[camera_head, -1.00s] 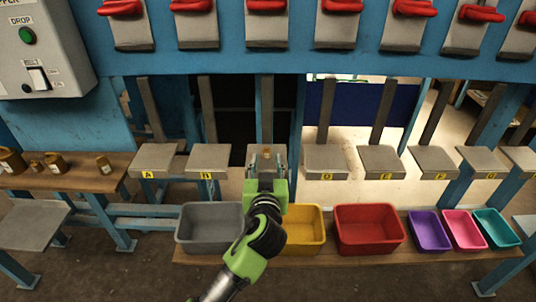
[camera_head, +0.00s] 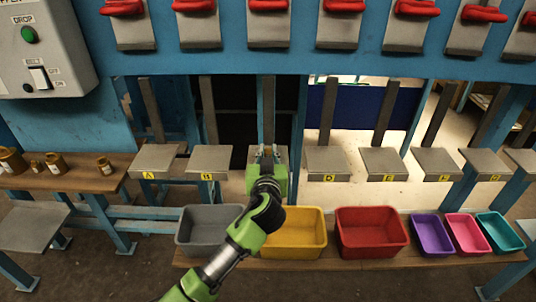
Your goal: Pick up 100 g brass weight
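Several brass weights stand on the wooden bench (camera_head: 85,178) at the left: a large one (camera_head: 11,161), a small one (camera_head: 36,166), a medium one (camera_head: 56,163) and a separate one (camera_head: 104,166) near the bench's right end. No mass marks are readable, so I cannot tell which is 100 g. My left gripper (camera_head: 267,152) is over the third grey platform, between those marked B and D, far right of the bench. Its fingertips look apart, with no weight visible between them. My arm hides much of that platform. My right gripper is not in view.
Grey platforms such as A (camera_head: 154,158) and B (camera_head: 209,159) form a row. Below are grey (camera_head: 181,238), yellow (camera_head: 324,242) and red (camera_head: 340,238) bins, plus smaller purple, pink and teal ones. A control box (camera_head: 45,60) hangs upper left.

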